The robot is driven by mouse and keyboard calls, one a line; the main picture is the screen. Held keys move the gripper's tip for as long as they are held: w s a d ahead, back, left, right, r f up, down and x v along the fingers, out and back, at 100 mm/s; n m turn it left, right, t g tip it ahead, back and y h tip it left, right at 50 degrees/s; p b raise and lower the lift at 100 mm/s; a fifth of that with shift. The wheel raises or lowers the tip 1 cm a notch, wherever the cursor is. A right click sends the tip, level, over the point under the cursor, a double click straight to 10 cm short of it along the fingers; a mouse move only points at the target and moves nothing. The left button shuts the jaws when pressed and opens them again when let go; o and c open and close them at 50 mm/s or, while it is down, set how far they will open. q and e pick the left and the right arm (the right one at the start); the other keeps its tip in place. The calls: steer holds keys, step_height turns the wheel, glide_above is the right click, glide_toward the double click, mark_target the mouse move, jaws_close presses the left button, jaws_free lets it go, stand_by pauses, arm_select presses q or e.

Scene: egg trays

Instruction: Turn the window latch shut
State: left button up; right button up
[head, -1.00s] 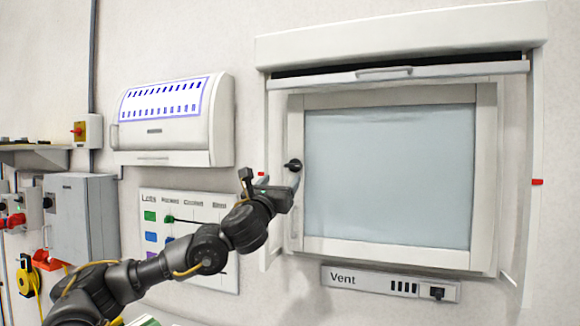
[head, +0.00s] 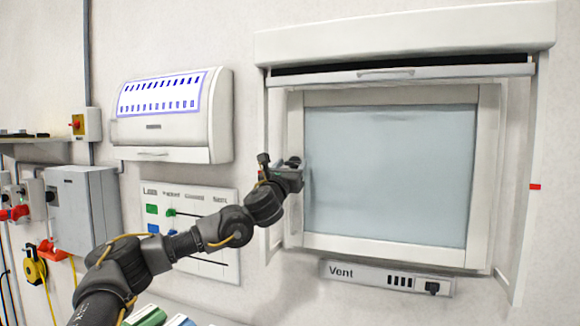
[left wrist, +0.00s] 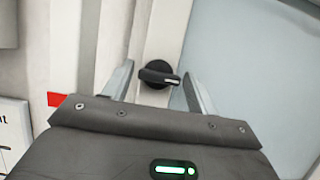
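The window (head: 388,175) has a pale frame and a grey-blue pane, and looks closed against the wall. Its latch, a small black knob (left wrist: 157,75) with a white mark, sits on the left side of the frame. The knob's handle lies roughly sideways in the left wrist view, mark to the right. My left gripper (head: 297,166) is at the latch and hides much of it in the head view. In the left wrist view its two pale fingers (left wrist: 158,84) stand apart, one on each side of the knob, with gaps visible. My right gripper is not in view.
A raised shutter with a handle (head: 385,73) hangs above the window. A Vent panel (head: 388,278) is below it. A white breaker box (head: 172,115) and a labelled board (head: 200,268) are on the wall to the left. A red mark (left wrist: 55,99) lies left of the gripper.

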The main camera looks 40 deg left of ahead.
arm_select(q)
steer(key=c, duration=0.7)
steer(key=shift+f+n+y+b, duration=0.2)
steer(key=shift+n+y+b, duration=0.25)
steer(key=shift+b, duration=0.3)
steer(key=n+g+y+b, duration=0.1)
steer(key=n+b, duration=0.2)
steer(key=n+g+y+b, duration=0.1)
steer(key=n+b, duration=0.2)
steer(key=n+g+y+b, duration=0.1)
steer(key=n+b, duration=0.2)
steer(key=shift+d+n+y, duration=0.2)
steer(key=shift+n+y, duration=0.05)
steer(key=shift+y, duration=0.1)
steer(key=shift+n+b, duration=0.3)
steer(key=shift+n, duration=0.3)
steer(key=shift+r+n+g+y+b, duration=0.1)
steer(key=shift+n+g+y+b, duration=0.4)
steer(key=shift+n+g, duration=0.5)
steer(key=n+b, duration=0.1)
steer(key=n, duration=0.2)
steer(key=shift+r+g, duration=0.15)
steer(key=shift+g, duration=0.25)
steer(key=n+g, duration=0.1)
steer(key=n, duration=0.2)
steer(key=shift+r, duration=0.1)
steer(key=shift+n+g+h, duration=0.3)
steer(key=shift+n+g, duration=0.1)
steer(key=shift+n, duration=1.2)
